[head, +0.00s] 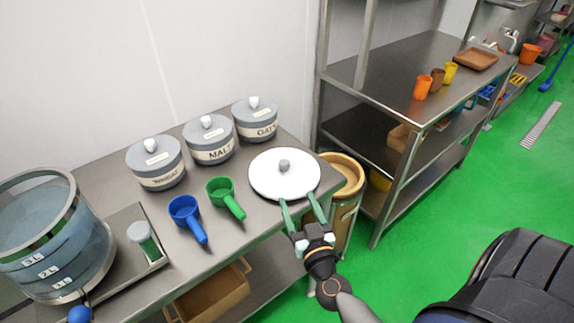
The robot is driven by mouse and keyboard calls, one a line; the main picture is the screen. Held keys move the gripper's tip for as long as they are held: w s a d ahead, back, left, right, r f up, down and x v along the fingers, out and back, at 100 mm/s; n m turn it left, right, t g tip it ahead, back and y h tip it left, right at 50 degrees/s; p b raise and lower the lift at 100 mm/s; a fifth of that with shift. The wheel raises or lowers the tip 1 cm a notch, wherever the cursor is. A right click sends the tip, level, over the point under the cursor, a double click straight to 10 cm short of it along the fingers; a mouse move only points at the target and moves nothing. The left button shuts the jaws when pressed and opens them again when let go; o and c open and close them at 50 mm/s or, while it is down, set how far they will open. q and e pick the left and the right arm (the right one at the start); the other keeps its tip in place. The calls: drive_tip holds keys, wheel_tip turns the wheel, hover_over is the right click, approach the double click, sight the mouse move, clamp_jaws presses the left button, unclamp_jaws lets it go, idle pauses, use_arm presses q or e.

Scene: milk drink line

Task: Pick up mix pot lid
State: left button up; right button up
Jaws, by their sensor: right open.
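The mix pot lid, a round white disc (262,180) with a grey knob (284,166) at its middle, lies flat at the right end of the steel table. My right gripper (298,201) is open and empty, with its green fingers reaching over the lid's near edge. The knob is beyond the fingertips, not between them. Whether the fingers touch the lid I cannot tell. A large clear pot (60,250) with litre marks and a steel rim stands at the left. My left gripper is not in view.
Wheat (156,163), malt (209,140) and oats (255,119) canisters stand behind the lid. Blue (186,212) and green (222,190) scoops lie left of it. A tan bin (347,178) stands at the table's right end, beside a steel shelf (405,65).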

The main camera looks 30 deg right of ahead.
sight(286, 166)
drive_tip(key=x, duration=0.7)
drive_tip(key=shift+d, duration=0.2)
drive_tip(key=shift+b+x, duration=0.35)
drive_tip(key=shift+x, duration=2.4)
drive_tip(key=shift+d, duration=0.1)
clamp_jaws()
drive_tip(key=shift+r, duration=0.1)
